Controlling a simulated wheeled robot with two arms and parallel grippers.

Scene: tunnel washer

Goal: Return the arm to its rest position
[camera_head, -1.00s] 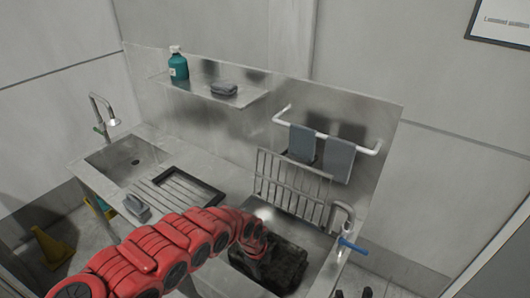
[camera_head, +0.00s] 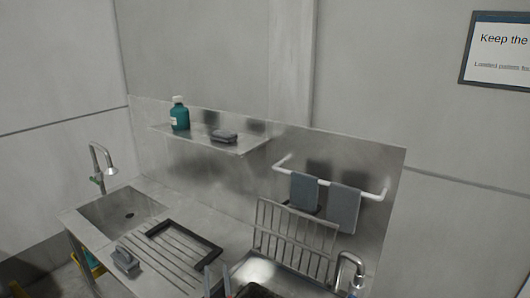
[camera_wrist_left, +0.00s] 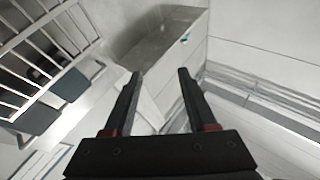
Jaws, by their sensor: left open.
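My left gripper (camera_head: 217,276) shows only as fingertips at the bottom edge of the head view, in front of the drain board's right end. In the left wrist view its two dark fingers (camera_wrist_left: 157,82) are apart, with nothing between them. The red left arm is below the picture in the head view. My right gripper is in neither view.
The left sink (camera_head: 120,212) and tap (camera_head: 102,165) stand left of the ribbed drain board. A grey brush-like item (camera_head: 125,260) lies at the counter front. A wire rack (camera_head: 297,240) and towel rail (camera_head: 330,184) are at right. A shelf (camera_head: 215,140) holds a teal bottle (camera_head: 180,115).

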